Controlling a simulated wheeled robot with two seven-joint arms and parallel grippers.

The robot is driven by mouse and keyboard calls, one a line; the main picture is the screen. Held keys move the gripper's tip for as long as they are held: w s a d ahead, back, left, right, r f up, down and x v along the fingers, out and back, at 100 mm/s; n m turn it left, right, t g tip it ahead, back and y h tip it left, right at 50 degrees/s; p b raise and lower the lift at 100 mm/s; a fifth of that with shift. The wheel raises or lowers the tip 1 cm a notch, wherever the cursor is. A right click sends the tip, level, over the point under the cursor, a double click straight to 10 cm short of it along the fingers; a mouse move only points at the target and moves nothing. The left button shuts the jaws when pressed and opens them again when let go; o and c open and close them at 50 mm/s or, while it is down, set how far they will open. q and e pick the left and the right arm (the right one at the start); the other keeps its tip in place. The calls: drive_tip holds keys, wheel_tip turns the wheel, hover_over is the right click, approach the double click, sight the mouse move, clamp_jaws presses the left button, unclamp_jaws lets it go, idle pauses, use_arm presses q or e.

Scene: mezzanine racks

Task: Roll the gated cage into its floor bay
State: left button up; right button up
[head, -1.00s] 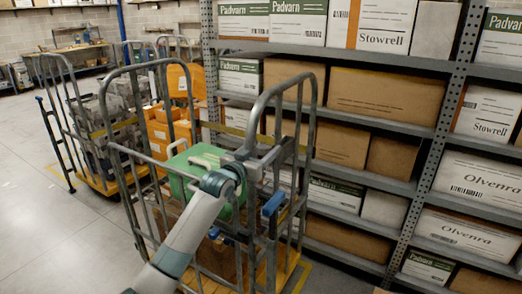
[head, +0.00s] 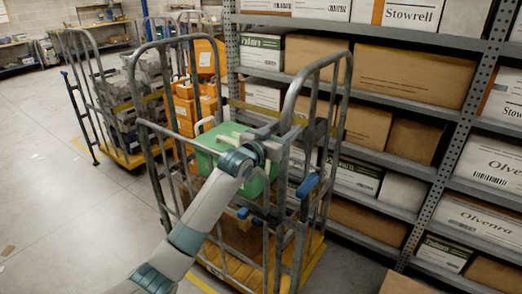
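The gated cage (head: 160,165) is a grey tubular trolley with tall hoops, blue latches (head: 307,186) and an orange-yellow base. It stands upright in front of the rack, with a green crate (head: 213,140) and a brown box inside. Yellow floor lines (head: 312,264) show close beside its base; how squarely it sits within them cannot be told. My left arm reaches in from the lower left. My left gripper (head: 277,133) is at the cage's near upper bars; its fingers blend with the grey tubes, so its grip is unclear. My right gripper is out of view.
A tall shelf rack (head: 440,175) of cartons runs along the right, close behind the cage. A carton (head: 402,284) shows at the bottom right. The left floor is mostly clear.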

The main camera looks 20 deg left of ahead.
use_arm(q)
drive_tip(key=b+v, duration=0.4)
drive_tip(key=v, duration=1.1)
drive_tip(key=shift+s, duration=0.1)
